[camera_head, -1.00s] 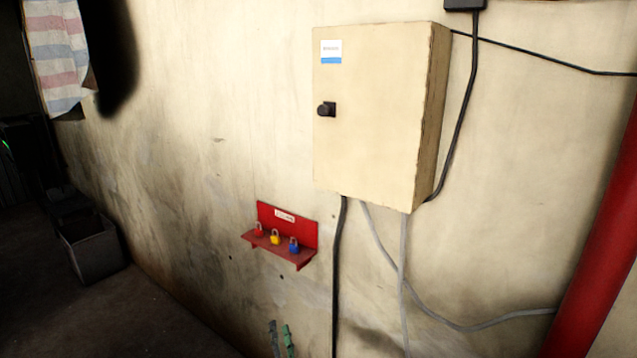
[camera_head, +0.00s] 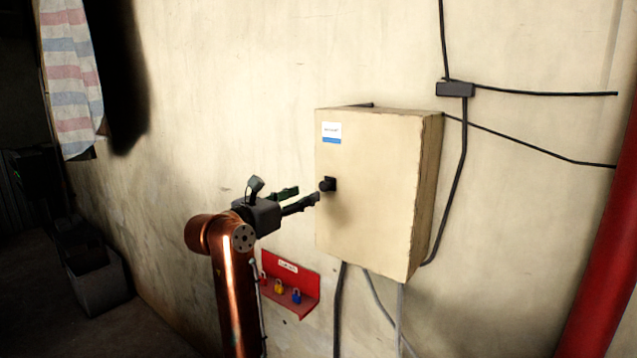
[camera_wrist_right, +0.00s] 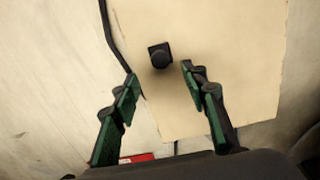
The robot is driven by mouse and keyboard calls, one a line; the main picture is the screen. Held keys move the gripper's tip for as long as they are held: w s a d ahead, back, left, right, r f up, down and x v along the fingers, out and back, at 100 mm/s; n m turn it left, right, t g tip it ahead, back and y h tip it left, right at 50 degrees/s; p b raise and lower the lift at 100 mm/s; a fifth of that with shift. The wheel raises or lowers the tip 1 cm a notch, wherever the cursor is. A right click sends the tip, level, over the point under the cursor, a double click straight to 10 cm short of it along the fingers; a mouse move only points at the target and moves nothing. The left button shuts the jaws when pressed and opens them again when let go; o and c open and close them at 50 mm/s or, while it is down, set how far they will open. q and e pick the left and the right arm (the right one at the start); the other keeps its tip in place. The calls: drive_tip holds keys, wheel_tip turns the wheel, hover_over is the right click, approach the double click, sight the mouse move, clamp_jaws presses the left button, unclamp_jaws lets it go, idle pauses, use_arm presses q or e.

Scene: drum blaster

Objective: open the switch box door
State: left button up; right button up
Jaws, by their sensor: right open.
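The switch box (camera_head: 372,220) is a cream metal box on the wall, with its door closed. A black knob (camera_head: 327,184) sits at the left edge of the door. In the right wrist view the knob (camera_wrist_right: 160,56) lies ahead of the fingers, a little beyond the tips and between their lines. My right gripper (camera_head: 309,195) is open and empty, just left of the knob in the head view and apart from it. Its green-padded fingers (camera_wrist_right: 160,78) are spread in the wrist view. My left gripper is not in view.
A red wall shelf (camera_head: 291,292) with several small padlocks is below the box, beside my right arm. Cables hang under and right of the box. A red pipe (camera_head: 603,240) stands at the right. A grey bin (camera_head: 98,285) is on the floor at left.

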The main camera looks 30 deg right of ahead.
sight(322, 187)
drive_tip(key=p+x, duration=0.2)
drive_tip(key=x, duration=0.4)
drive_tip(key=shift+d, duration=0.3)
drive_tip(key=shift+w+d+p, duration=0.25)
drive_tip(key=shift+d+p, duration=0.1)
drive_tip(key=shift+f, duration=0.1)
clamp_jaws()
